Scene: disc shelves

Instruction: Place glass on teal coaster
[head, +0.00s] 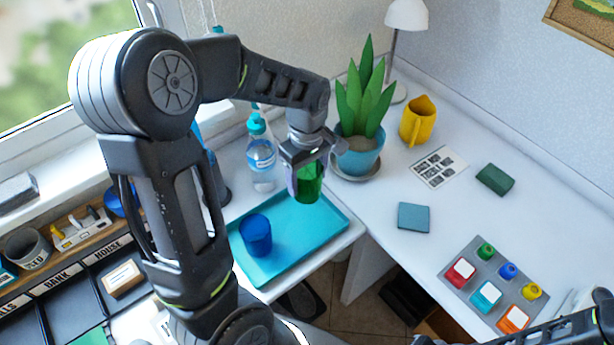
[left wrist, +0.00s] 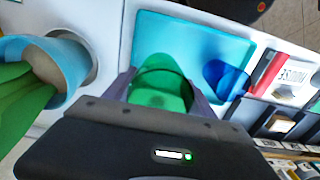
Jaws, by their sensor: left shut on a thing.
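My left gripper (head: 306,172) is shut on a green glass (head: 309,189) and holds it upright above the back of the blue tray (head: 290,262). In the left wrist view the green glass (left wrist: 160,88) sits between the fingers of my left gripper (left wrist: 165,92), with the tray (left wrist: 205,48) behind it. A flat square teal coaster (head: 413,217) lies bare on the white desk, to the right of the glass. My right gripper is not visible; only part of my right arm shows at the lower right.
A blue glass (head: 256,235) stands on the tray. A water bottle (head: 261,160) and a potted plant (head: 358,150) stand close to the held glass.

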